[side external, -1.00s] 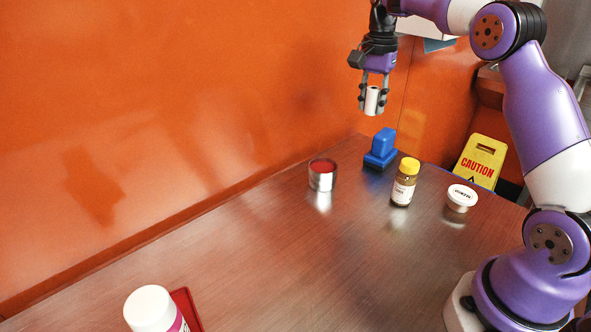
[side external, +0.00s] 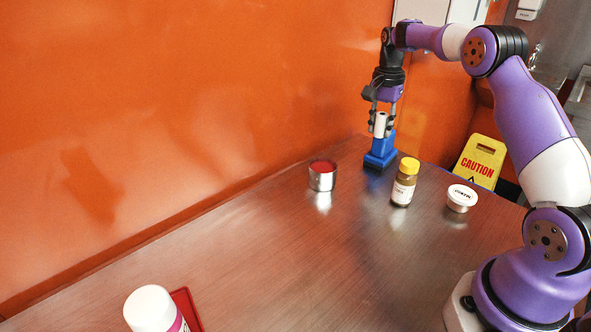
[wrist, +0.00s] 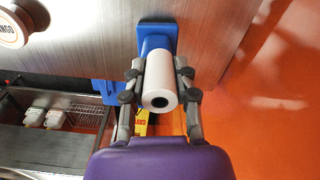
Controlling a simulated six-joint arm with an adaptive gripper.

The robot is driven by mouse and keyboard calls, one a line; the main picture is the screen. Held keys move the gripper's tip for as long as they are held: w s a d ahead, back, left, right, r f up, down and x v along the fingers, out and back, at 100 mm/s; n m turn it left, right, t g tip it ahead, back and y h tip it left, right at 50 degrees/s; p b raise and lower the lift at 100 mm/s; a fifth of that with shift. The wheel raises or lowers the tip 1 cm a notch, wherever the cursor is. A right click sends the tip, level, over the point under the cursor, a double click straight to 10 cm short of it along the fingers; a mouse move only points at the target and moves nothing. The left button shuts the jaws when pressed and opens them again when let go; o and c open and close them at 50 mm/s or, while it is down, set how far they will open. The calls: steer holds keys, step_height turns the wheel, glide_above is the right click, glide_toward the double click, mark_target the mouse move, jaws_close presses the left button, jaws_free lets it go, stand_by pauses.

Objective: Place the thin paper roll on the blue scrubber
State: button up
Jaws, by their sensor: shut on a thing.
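The thin paper roll (side external: 380,124) is white and upright between the fingers of my gripper (side external: 382,127). In the wrist view the roll (wrist: 161,84) shows its dark core end, with a fingertip of my gripper (wrist: 160,90) pressed on each side. The blue scrubber (side external: 380,154) stands on the table by the orange wall, directly below the roll in the side view. In the wrist view the scrubber (wrist: 156,32) is partly hidden behind the roll. Whether the roll's lower end touches the scrubber's top I cannot tell.
An open tin with red contents (side external: 322,175) stands left of the scrubber. A yellow-capped jar (side external: 404,183) and a white lidded tub (side external: 461,198) stand to its right. A white bottle (side external: 152,309) and a red tray (side external: 187,310) are at the front left. The table's middle is clear.

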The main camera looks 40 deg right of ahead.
mark_target(382, 114)
steer(key=o, duration=0.8)
step_height(382, 114, up, 7)
steer(key=shift+r, duration=0.2)
steer(key=s+a+r+n+t, duration=0.2)
steer(key=s+a+r+n, duration=0.15)
steer(key=a, duration=0.35)
steer(key=s+a+r+n+t, duration=0.1)
steer(key=s+a+r+n, duration=0.1)
steer(key=a+r+n, duration=0.4)
steer(key=s+a+f+n+t, duration=0.2)
steer(key=s+a+f+n, duration=0.4)
steer(key=s, duration=0.5)
steer(key=a+f, duration=0.2)
steer(key=a, duration=0.1)
steer(key=shift+s+f+t, duration=0.3)
steer(key=shift+f, duration=0.05)
